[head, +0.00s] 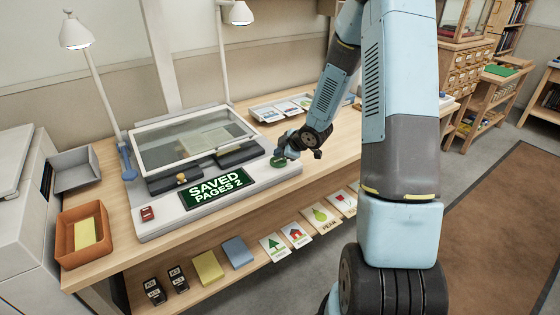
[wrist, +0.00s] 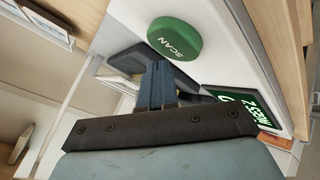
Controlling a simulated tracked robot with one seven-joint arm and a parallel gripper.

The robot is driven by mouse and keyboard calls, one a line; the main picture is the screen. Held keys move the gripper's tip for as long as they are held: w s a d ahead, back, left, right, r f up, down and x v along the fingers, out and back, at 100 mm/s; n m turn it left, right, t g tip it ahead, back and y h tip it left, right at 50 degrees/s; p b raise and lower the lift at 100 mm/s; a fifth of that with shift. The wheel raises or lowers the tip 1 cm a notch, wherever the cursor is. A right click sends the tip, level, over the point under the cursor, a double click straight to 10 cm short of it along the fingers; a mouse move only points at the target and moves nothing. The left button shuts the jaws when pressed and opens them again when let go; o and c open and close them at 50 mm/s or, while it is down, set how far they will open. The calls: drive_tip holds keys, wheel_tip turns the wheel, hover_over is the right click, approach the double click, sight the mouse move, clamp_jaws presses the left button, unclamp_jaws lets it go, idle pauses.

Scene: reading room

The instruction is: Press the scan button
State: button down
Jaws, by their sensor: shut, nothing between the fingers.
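The green scan button (head: 278,161) sits on the right front of the white scanner base (head: 160,222). In the wrist view the round button (wrist: 174,39) shows the word SCAN. My gripper (head: 284,152) is just above and beside the button in the head view; I cannot tell whether it touches. In the wrist view my shut, empty fingers (wrist: 163,80) point towards the button, with their tips close to its edge. The display (head: 217,188) reads SAVED PAGES 2. An open book (head: 215,140) lies under the scanner's glass frame.
A grey tray with cards (head: 268,113) stands behind the button. A lamp (head: 76,35) rises at the left. Cards (head: 296,234) line the lower shelf.

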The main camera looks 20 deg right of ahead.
sight(280, 162)
drive_tip(key=shift+r, duration=0.1)
drive_tip(key=shift+r, duration=2.4)
